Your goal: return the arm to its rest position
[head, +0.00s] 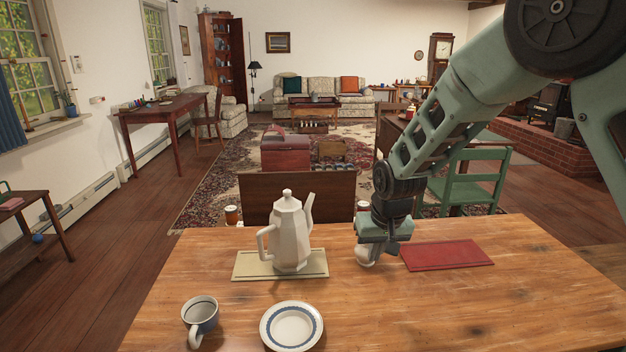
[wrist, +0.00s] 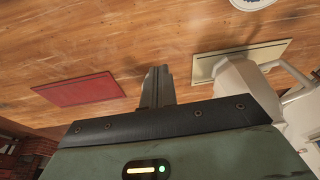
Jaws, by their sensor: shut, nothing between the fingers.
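My gripper (head: 366,258) hangs low over the wooden table, between a white teapot and a red mat. In the wrist view its grey fingers (wrist: 156,86) are together with nothing between them. The arm reaches down from the upper right, bent at the wrist. The white faceted teapot (head: 291,238) stands upright on a beige mat (head: 250,266), left of my gripper and apart from it. In the wrist view the teapot (wrist: 245,85) is partly hidden by the gripper body. The red mat (head: 447,255) lies bare to the right.
A mug (head: 201,316) and a blue-rimmed plate (head: 291,326) sit at the table's near left. The right front of the tabletop (head: 470,310) is clear.

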